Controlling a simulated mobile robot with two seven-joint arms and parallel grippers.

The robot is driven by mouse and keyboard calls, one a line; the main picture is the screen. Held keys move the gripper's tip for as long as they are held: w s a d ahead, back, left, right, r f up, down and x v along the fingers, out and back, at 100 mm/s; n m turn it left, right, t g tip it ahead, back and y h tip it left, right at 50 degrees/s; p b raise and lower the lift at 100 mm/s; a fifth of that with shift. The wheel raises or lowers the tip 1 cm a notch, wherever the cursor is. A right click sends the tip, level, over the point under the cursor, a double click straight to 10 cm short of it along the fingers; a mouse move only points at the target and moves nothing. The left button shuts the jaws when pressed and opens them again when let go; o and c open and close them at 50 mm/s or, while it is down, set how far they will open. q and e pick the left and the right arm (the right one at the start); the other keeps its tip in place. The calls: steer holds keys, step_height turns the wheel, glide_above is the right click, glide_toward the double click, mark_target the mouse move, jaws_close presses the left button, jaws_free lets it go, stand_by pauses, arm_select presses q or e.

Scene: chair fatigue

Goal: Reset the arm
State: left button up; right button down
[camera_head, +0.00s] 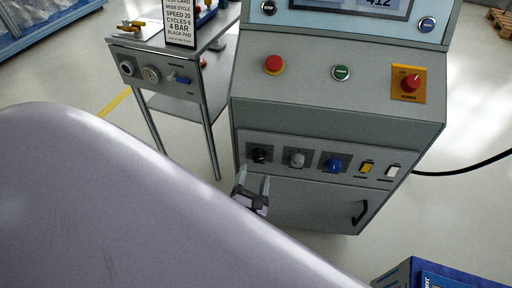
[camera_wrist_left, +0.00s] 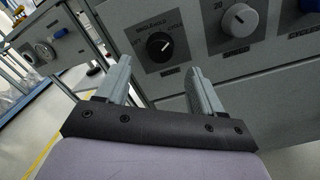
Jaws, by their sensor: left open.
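My left gripper (camera_head: 253,188) is open and empty in the head view, just in front of the lower control panel of a grey console (camera_head: 335,104). My large pale arm link covers the lower left of that view. In the left wrist view the two fingers (camera_wrist_left: 156,80) point toward the panel, with a black rotary knob (camera_wrist_left: 159,46) between and beyond them. This knob (camera_head: 260,154) also shows in the head view just above the fingertips. I cannot tell whether the fingers touch the panel. My right gripper is not in view.
Right of the black knob are a grey knob (camera_head: 297,158), a blue knob (camera_head: 334,164), and yellow (camera_head: 367,167) and white (camera_head: 393,171) switches. Red button (camera_head: 274,64), green button (camera_head: 341,73) and red knob (camera_head: 410,83) sit above. A side table (camera_head: 180,48) stands left; a blue box (camera_head: 440,274) lower right.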

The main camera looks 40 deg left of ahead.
arm_select(q)
steer(key=shift+v, duration=0.85)
steer(key=s+d+f+n+g+h+p, duration=0.25)
steer(key=s+n+g+h+p, duration=0.4)
steer(key=n, duration=1.05)
steer(key=s+d+r+n+h+p, duration=0.1)
steer(key=s+d+r+n, duration=0.1)
steer(key=r+n, duration=0.3)
steer(key=s+d+r+n+h+p, duration=0.1)
steer(key=r+n, duration=0.5)
steer(key=n, duration=0.6)
steer(key=shift+s+d+n+t+h, duration=0.3)
steer(key=shift+s+d+t+h, duration=0.15)
steer(key=shift+s+h, duration=0.45)
